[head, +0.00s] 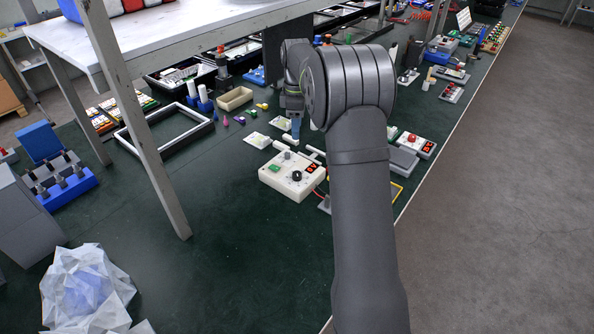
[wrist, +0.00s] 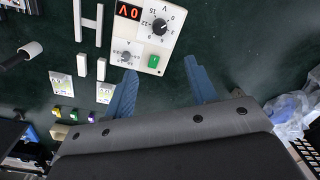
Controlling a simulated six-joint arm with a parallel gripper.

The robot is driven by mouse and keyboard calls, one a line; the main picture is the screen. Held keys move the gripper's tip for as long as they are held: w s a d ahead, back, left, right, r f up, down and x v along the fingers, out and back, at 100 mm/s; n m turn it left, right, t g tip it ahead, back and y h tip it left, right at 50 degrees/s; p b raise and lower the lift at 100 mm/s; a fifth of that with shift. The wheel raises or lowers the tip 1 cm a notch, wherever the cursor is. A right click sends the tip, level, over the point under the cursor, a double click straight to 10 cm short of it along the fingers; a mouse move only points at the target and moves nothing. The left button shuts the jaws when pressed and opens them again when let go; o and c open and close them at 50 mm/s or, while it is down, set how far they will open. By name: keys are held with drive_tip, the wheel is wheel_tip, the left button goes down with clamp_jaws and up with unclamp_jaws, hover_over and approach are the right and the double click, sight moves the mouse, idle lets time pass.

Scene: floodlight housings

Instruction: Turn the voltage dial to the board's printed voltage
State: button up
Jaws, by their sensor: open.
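The cream power supply box (head: 285,183) lies on the green bench, left of my forearm; it also shows in the wrist view (wrist: 146,42). Its larger black voltage dial (wrist: 160,25) sits beside a numbered scale marked V. The orange display (wrist: 127,11) appears to read 0 V. A smaller grey dial (wrist: 125,56) marked A and a green button (wrist: 155,60) share the face. My gripper (wrist: 161,66) is open and empty, its blue fingers apart near the box's edge, clear of the voltage dial. Small white boards (wrist: 62,87) lie beyond; their print is too small to read.
White bars (wrist: 100,68) lie beside the box. A second unit with a red button (head: 411,140) stands right of my arm.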

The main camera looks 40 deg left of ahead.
sight(297, 173)
drive_tip(key=f, duration=1.8)
drive_tip(key=shift+s+d, duration=0.2)
drive_tip(key=c, duration=1)
drive_tip(key=shift+r, duration=0.1)
